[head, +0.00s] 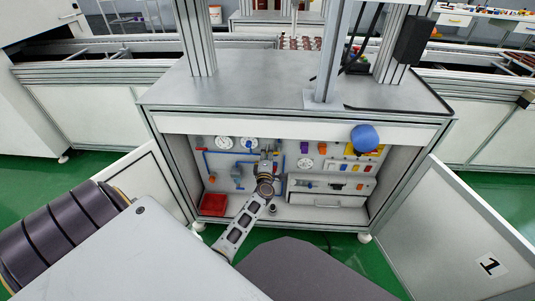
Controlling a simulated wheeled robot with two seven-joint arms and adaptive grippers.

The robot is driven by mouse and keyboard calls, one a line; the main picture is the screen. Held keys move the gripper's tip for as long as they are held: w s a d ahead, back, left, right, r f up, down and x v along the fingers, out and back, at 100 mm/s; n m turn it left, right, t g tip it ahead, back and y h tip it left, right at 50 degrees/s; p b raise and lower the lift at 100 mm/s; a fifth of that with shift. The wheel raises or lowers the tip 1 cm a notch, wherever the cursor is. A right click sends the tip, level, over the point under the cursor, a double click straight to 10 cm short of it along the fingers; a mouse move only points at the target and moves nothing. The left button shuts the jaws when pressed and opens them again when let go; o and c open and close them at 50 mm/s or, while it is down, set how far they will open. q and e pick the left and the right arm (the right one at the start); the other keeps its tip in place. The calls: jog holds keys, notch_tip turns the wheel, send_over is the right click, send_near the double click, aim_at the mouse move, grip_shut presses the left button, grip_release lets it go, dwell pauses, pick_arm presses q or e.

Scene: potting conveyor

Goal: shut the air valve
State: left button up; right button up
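The pneumatic panel (297,160) is inside the open cabinet, with blue tubing (219,152), gauges and small fittings. My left gripper (266,158) reaches into the cabinet and is in front of the panel's middle, close to the blue tubing. It is small and foreshortened, so I cannot tell whether its fingers are open or touching anything. I cannot single out the air valve for certain; the fittings behind my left gripper and wrist are partly hidden. My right gripper is not in view.
The cabinet doors stand open, the left door (137,178) and the right door (450,225) marked 1. A red bin (213,205) sits on the cabinet floor at left. A blue dome (365,137) is at the cabinet's upper front edge. A grey worktop (260,88) overhangs the panel.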

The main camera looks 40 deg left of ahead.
pick_arm(q)
jog(key=v, duration=0.7)
jog(key=shift+s, duration=0.2)
jog(key=shift+d, duration=0.1)
dwell(0.7)
